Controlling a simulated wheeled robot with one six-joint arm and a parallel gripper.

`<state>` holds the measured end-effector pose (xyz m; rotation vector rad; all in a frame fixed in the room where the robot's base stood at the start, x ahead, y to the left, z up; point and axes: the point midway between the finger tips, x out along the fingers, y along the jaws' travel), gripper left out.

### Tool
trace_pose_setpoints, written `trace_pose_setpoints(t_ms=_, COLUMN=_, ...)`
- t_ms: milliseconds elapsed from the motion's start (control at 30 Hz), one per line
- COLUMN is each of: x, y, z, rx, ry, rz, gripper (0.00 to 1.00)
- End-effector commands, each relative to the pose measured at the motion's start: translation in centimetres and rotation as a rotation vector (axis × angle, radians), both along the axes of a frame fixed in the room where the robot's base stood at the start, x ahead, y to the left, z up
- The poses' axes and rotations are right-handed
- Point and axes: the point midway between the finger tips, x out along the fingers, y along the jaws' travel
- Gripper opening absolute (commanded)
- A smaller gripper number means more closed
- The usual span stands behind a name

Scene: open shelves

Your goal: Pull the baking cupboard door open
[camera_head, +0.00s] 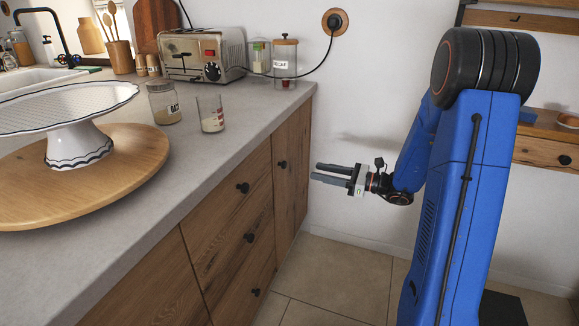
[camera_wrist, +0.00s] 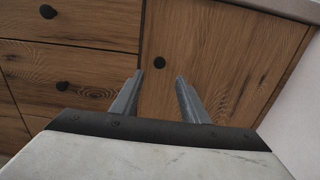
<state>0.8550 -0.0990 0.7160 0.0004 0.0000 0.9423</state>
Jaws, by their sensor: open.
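The cupboard door (camera_head: 291,178) is a tall wooden panel at the far right end of the counter front, and it is shut. Its round black knob (camera_head: 283,164) sits near the upper left of the panel. In the wrist view my gripper (camera_wrist: 158,78) shows two parted grey fingers. The knob is not between them; a gap to the door seems to remain.
Wooden drawers (camera_head: 232,215) with black knobs are left of the door. The grey countertop (camera_head: 130,190) above holds a cake stand (camera_head: 80,140), jars and a toaster (camera_head: 203,55). The white wall (camera_head: 350,215) is right of the door. Tiled floor (camera_head: 330,275) below is clear.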

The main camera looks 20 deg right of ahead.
Motion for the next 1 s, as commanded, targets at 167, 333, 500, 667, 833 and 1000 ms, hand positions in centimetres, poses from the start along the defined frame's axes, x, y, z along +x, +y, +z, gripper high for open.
trace_pose_setpoints(t_ms=167, x=1.6, y=2.4, z=0.0, rx=0.0, ry=0.0, rz=0.003, gripper=0.41)
trace_pose_setpoints(t_ms=333, x=3.1, y=4.5, z=0.0, rx=0.0, ry=0.0, rz=0.004, gripper=0.41)
trace_pose_setpoints(t_ms=500, x=4.7, y=6.6, z=0.0, rx=0.0, ry=0.0, rz=0.004, gripper=0.41)
trace_pose_setpoints(t_ms=667, x=5.9, y=8.3, z=0.0, rx=-0.001, ry=-0.001, rz=0.003, gripper=0.41)
trace_pose_setpoints(t_ms=833, x=6.7, y=9.4, z=0.0, rx=-0.001, ry=-0.001, rz=0.002, gripper=0.41)
trace_pose_setpoints(t_ms=1000, x=7.0, y=9.7, z=0.0, rx=0.0, ry=0.0, rz=0.0, gripper=0.41)
